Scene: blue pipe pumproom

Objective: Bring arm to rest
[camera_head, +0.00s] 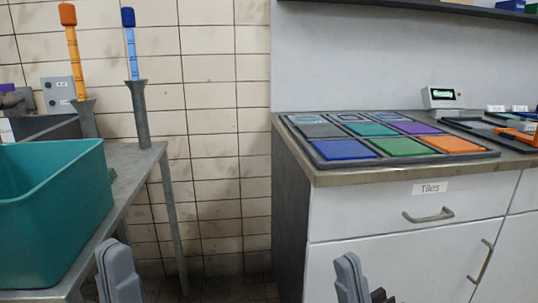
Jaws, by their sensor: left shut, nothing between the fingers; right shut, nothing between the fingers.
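My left gripper (117,268) shows at the bottom left, in front of the gap between the grey table and the cabinet. It is shut and empty. My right gripper (349,276) shows at the bottom, right of the middle, in front of the white cabinet's lower door. It is shut and empty, with a dark part beside it at the lower right. Only the upper ends of both grippers are in view; the rest of both arms is cut off by the bottom edge. Neither gripper appears to touch anything.
A teal bin (52,215) stands on the grey table (136,160) at left. Orange (73,50) and blue (131,45) handled tools stand in holders. A tray of coloured tiles (322,164) lies on the "Tiles" cabinet (365,200). Open floor lies between the furniture.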

